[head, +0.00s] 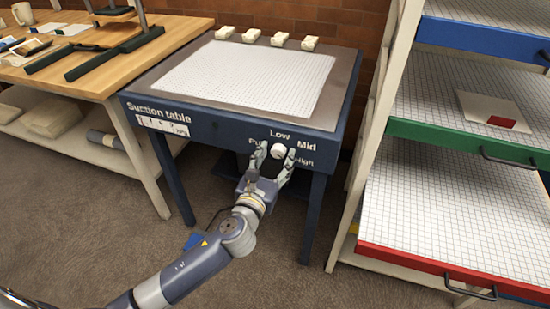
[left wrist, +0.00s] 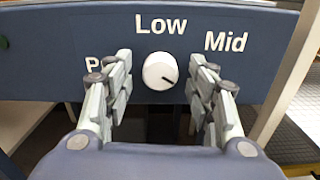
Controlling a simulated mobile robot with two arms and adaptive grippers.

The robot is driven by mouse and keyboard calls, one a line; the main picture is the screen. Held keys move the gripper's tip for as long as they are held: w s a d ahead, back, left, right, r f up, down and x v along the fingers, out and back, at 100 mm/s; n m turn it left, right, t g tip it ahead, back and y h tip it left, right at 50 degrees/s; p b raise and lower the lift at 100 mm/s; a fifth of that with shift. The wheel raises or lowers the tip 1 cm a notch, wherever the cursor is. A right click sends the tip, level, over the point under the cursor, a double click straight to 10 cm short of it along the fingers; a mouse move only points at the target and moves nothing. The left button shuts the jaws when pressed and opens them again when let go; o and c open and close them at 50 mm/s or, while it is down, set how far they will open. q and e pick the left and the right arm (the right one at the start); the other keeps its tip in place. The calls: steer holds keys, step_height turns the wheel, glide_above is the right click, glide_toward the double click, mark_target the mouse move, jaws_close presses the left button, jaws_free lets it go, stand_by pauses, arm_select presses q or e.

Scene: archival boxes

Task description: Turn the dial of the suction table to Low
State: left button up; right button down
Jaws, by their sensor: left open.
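The suction table (head: 141,94) is a dark blue table with a white gridded sheet on top. Its dial (head: 278,150) is a round white knob on the front panel, also seen in the left wrist view (left wrist: 160,71). The labels Low, Mid and High stand around it, and another starting with P is partly hidden by a finger. A dark mark on the dial points to the lower right, seemingly toward High. My left gripper (head: 271,153) is open, with one finger on each side of the dial. I see gaps between fingers and dial in the left wrist view. My right gripper is not in view.
Several small whitish blocks (head: 279,38) lie along the table's back edge. A wooden bench (head: 108,74) stands left. A shelf rack (head: 376,140) with blue, green and red-edged trays stands close on the right. The carpet in front is mostly clear.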

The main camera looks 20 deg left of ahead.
arm_select(q)
steer(key=c, duration=1.1)
steer(key=shift+o, duration=0.2)
